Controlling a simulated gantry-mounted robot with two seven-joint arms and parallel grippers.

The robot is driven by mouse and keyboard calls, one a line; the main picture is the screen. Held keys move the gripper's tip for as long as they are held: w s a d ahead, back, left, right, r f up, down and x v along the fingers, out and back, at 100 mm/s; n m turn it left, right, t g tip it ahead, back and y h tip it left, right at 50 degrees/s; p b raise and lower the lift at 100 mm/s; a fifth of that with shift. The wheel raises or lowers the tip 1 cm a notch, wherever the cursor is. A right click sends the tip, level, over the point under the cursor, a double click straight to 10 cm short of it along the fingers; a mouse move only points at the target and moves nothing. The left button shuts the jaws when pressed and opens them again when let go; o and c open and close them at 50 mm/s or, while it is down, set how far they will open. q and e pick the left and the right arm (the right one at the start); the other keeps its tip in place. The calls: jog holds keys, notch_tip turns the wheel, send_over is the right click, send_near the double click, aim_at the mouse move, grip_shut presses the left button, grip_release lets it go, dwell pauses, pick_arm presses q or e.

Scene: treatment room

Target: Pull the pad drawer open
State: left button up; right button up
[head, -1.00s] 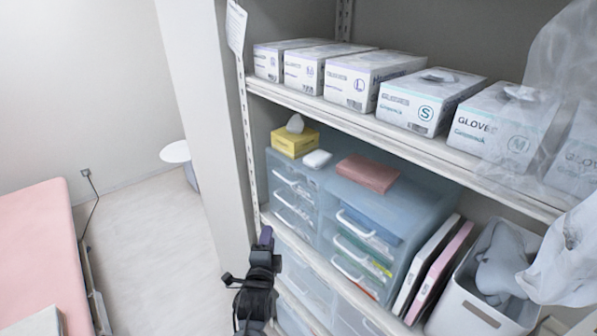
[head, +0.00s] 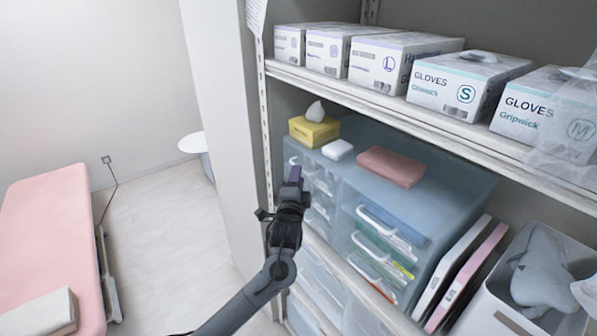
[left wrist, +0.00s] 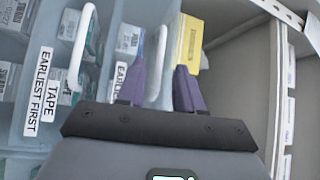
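A pale blue see-through drawer unit (head: 345,205) stands on the middle shelf, with white loop handles on its drawers. My left gripper (head: 295,175) is at the upper drawer of its left column. In the left wrist view its purple fingers (left wrist: 165,88) are apart, and a white handle (left wrist: 162,50) shows between them. I cannot tell whether they touch it. The neighbouring drawer's label (left wrist: 45,95) reads "TAPE EARLIEST FIRST". My right gripper is not in view.
A yellow tissue box (head: 313,131), a white item (head: 337,150) and a pink block (head: 390,167) lie on the unit. Glove boxes (head: 465,85) line the shelf above. A shelf upright (head: 266,140) stands close left of my gripper. Floor (head: 160,240) is clear by the pink bed (head: 55,225).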

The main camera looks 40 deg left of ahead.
pick_arm(q)
jog(key=shift+x, duration=1.5)
jog(key=shift+c, duration=0.4)
grip_shut()
